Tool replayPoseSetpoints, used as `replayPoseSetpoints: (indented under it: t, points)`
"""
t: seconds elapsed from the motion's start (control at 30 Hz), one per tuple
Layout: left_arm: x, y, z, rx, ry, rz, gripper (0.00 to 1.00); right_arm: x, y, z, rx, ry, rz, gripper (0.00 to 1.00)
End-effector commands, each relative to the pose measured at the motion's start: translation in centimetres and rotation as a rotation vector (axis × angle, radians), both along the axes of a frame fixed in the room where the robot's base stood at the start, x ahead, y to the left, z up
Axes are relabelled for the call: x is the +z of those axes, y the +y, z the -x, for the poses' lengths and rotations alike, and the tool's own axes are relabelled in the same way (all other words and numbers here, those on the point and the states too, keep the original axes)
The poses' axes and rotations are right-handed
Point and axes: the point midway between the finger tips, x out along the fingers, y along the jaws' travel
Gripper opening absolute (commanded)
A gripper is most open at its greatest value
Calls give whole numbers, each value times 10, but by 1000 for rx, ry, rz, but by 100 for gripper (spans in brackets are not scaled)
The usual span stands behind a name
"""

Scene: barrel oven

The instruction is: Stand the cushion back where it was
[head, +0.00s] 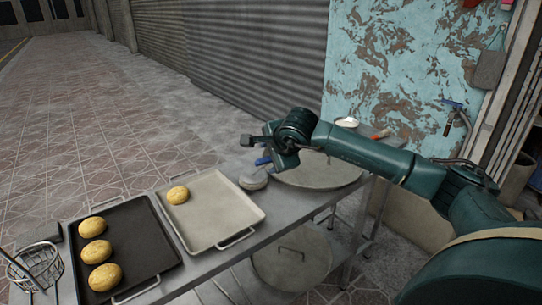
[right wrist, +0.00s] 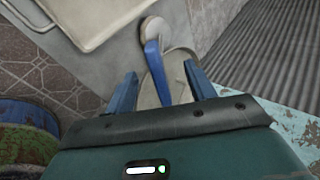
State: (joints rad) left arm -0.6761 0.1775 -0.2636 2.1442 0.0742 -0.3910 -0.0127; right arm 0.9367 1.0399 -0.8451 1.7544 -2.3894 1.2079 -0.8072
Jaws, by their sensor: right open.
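The cushion (head: 253,181) shows in the head view as a pale, round, domed pad on the metal table, just right of the light tray. In the right wrist view its pale round end (right wrist: 155,29) is at the top, and its blue handle (right wrist: 153,65) runs down between my fingers. My right gripper (right wrist: 160,70) is open, with one finger on each side of the handle; I cannot tell whether either touches it. In the head view my right gripper (head: 268,157) is just above and beside the cushion, partly hiding its handle. My left gripper is not in view.
A light tray (head: 228,208) holds one round bread; a dark tray (head: 150,240) holds several. A large round lid or pan (head: 335,178) lies to the right under my arm. A small white bowl (head: 347,122) and a red-handled tool (head: 381,134) are behind it. A wire rack (head: 40,262) is at left.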

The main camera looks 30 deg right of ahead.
Motion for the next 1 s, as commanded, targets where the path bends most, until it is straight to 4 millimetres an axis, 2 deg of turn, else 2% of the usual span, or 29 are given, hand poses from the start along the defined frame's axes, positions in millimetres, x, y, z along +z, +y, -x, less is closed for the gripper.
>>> replayPoseSetpoints:
  t: [1.0]
  points:
    - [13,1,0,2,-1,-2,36,34,6,33,0,-1,0,55]
